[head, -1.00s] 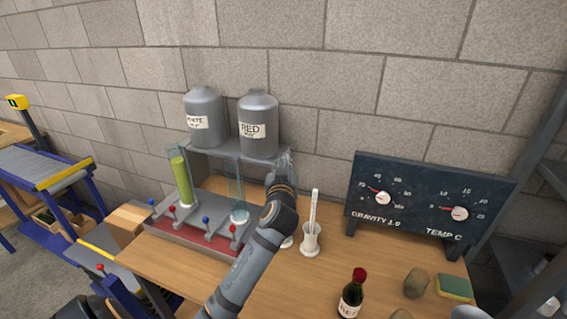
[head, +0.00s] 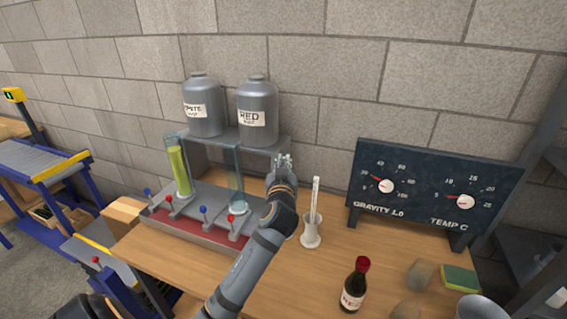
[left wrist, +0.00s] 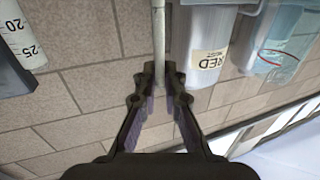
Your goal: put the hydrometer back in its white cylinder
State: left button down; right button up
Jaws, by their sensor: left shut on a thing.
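My left gripper (head: 283,162) is raised above the bench in front of the shelf. In the left wrist view its fingertips (left wrist: 160,72) are shut on a thin pale rod, the hydrometer (left wrist: 159,35), which runs to the top edge of that picture. My arm hides the rod in the head view. A white cylinder (head: 311,239) with a flared foot stands on the bench right of my arm. A slim white marked stick (head: 315,198) stands slightly tilted in it. A little of something white shows beside my forearm, mostly hidden. My right gripper is not in view.
Two grey jars, one labelled RED (head: 257,98), stand on a shelf behind a tap stand (head: 190,222) with glass tubes. A gauge board (head: 432,190) stands back right. Bench right of the cylinder is fairly clear.

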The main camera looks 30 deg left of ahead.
pick_arm(q)
jog(key=c, duration=1.4)
grip_release()
jog(key=v, duration=0.7)
jog(key=shift+s+d, duration=0.15)
jog(key=shift+s, duration=0.05)
jog(key=shift+f, duration=0.1)
